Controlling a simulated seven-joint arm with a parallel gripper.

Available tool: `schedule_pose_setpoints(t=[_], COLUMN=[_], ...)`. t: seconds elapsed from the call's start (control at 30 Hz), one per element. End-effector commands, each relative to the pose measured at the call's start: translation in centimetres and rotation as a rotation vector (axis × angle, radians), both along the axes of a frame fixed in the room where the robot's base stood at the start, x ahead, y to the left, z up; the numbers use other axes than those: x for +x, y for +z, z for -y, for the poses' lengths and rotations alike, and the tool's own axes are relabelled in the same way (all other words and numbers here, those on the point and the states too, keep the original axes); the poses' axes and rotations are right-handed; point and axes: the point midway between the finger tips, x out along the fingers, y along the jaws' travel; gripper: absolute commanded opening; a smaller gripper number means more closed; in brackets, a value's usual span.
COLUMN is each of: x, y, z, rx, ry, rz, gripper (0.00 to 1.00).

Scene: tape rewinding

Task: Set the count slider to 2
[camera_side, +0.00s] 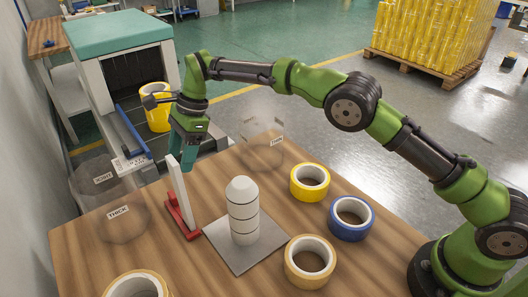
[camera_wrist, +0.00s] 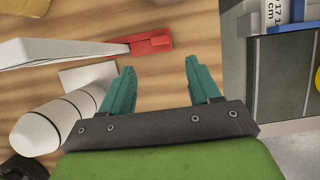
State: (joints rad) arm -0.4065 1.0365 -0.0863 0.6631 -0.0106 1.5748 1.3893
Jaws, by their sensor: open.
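No part carries a readable name for the count slider, so I cannot tell which one it is. A thin white upright panel (camera_side: 179,190) stands with a red base (camera_side: 185,222) on the wooden table. In the wrist view the white panel (camera_wrist: 60,49) and red part (camera_wrist: 151,42) lie ahead and left of the fingers. My gripper (camera_side: 187,160) hangs beside the panel, near the table's far edge. Its teal fingers (camera_wrist: 160,78) are apart with nothing between them. A small white printed card (camera_side: 132,161) sits by a blue bar, and it also shows in the wrist view (camera_wrist: 276,12).
A white segmented peg (camera_side: 244,212) stands on a grey plate (camera_side: 269,243), right of the panel. Yellow (camera_side: 310,194), blue (camera_side: 336,231) and tan (camera_side: 294,273) tape rolls lie right. A yellow roll (camera_side: 157,119) sits by a teal-topped machine (camera_side: 110,40).

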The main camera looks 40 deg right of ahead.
Motion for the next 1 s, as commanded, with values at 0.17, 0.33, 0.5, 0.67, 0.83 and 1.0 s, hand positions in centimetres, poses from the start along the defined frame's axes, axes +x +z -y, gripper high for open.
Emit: schedule_pose_setpoints(t=[0.17,0.33,0.5,0.67,0.83,1.0], x=[-0.1,-0.1,0.0,0.0,0.0,0.0], y=[-3.8,-7.0,-9.1,-9.9,-10.0,-10.0], z=[-1.6,-2.9,-3.8,-4.2,-4.2,-4.2], rx=[0.000,-0.001,0.000,0.001,0.001,0.000], ry=[0.003,0.003,0.004,0.002,0.002,0.002], rz=[-0.003,-0.001,0.001,0.002,0.003,0.002], gripper=[0.62,0.62,0.62,0.62,0.62,0.54])
